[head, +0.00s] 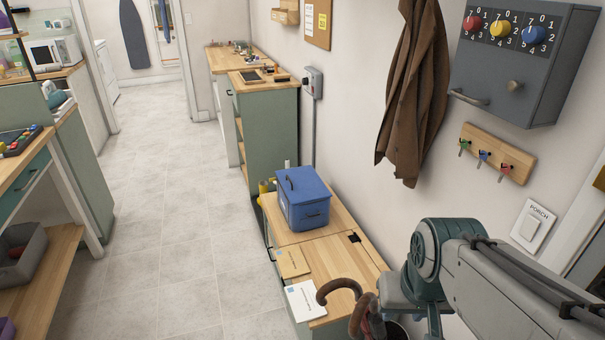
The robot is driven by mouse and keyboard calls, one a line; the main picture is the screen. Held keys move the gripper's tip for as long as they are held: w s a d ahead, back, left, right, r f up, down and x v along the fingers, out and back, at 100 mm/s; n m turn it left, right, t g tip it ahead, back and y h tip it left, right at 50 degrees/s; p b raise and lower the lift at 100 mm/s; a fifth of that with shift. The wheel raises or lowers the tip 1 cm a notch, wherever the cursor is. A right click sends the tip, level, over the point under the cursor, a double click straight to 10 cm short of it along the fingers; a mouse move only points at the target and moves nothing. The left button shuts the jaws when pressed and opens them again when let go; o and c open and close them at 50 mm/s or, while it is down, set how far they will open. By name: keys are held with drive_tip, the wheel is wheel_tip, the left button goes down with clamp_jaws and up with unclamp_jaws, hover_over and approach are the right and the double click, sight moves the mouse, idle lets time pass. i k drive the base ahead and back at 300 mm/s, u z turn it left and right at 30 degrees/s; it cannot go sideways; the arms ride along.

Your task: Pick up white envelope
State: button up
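The white envelope (306,301) lies flat on the near left part of a low wooden bench top (338,262), its left edge close to the bench's left edge. It has a small blue mark and a line of print. A tan envelope (293,262) lies just behind it. My arm comes in from the lower right, and its teal joint stands to the right of the bench. My gripper is not visible in this view, so its state does not show.
A blue lidded box (303,198) stands on the bench behind the envelopes. Curved brown handles (338,288) rise at the bench's near end, just right of the white envelope. A brown coat (413,95) hangs on the wall above. The tiled floor (180,250) left of the bench is clear.

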sight(301, 297)
drive_tip(key=u, duration=0.4)
drive_tip(key=k, duration=0.5)
drive_tip(key=u, duration=1.15)
drive_tip(key=i, duration=0.85)
drive_tip(key=z, duration=1)
drive_tip(key=i, duration=0.45)
drive_tip(key=z, duration=0.4)
